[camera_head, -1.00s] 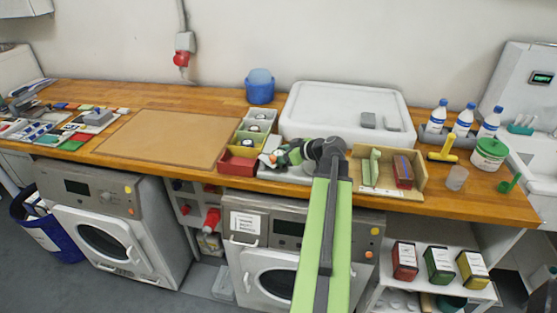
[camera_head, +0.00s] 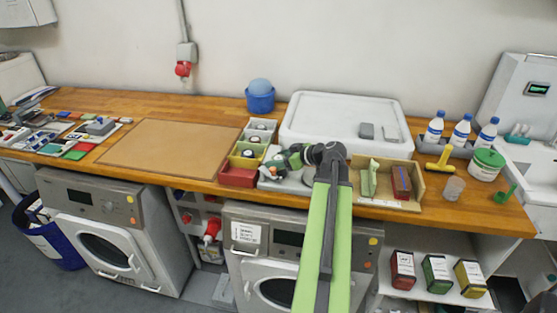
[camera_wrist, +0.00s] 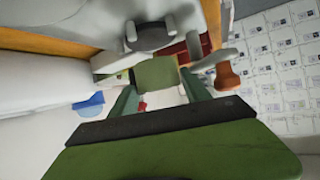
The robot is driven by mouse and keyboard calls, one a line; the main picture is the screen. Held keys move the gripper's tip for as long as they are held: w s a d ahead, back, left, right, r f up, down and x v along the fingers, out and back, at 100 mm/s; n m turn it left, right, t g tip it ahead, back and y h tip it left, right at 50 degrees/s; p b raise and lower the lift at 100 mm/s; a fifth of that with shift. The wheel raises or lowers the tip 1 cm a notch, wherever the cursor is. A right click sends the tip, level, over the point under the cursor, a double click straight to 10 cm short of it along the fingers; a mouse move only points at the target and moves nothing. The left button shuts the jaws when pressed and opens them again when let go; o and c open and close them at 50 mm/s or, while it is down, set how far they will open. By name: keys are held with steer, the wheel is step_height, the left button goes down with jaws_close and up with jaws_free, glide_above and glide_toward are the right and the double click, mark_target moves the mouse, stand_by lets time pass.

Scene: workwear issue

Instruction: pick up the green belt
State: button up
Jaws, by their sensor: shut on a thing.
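The green belt (camera_wrist: 158,76) shows in the wrist view as a dull green piece between my two fingers. My gripper (camera_wrist: 160,92) is shut on it. In the head view my gripper (camera_head: 282,162) is over the pale tray (camera_head: 266,182) at the counter's front, right of the coloured bins. My wrist and fingers hide much of the tray there, and the belt is too small to make out clearly. The wrist view also shows a dark grey item (camera_wrist: 150,36) and an orange-brown item (camera_wrist: 232,75) near the belt.
A brown mat (camera_head: 165,145) lies clear on the left. Bottles (camera_head: 461,130) stand far right.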

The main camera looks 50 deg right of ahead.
steer(key=a+r+p+v, duration=0.1)
steer(key=p+v, duration=0.5)
steer(key=v, duration=0.8)
steer(key=shift+w+a+p, duration=0.2)
steer(key=shift+a+p, duration=0.1)
steer(key=shift+p, duration=0.05)
